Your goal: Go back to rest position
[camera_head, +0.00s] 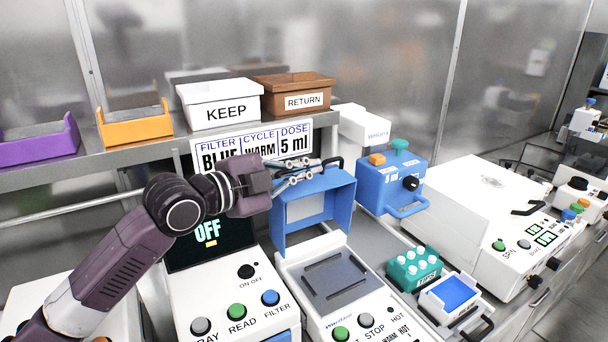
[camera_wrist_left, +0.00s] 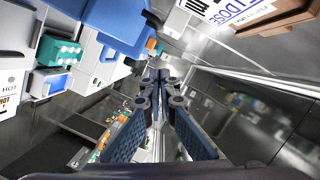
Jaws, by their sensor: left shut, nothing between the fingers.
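My left gripper (camera_head: 298,174) reaches in from the left in the head view. Its fingers point right, just above the raised blue lid (camera_head: 345,200) of the white heater machine (camera_head: 335,275). In the left wrist view the gripper (camera_wrist_left: 160,75) shows its two fingers brought together at the tips with nothing between them. Whether the fingers touch the blue lid I cannot tell. My right gripper does not show in either view.
A shelf above carries a white KEEP box (camera_head: 220,106), a brown RETURN box (camera_head: 295,97), an orange tray (camera_head: 135,128) and a purple tray (camera_head: 40,142). A blue dispenser (camera_head: 391,180), teal tube rack (camera_head: 414,268) and white machine (camera_head: 485,215) stand right.

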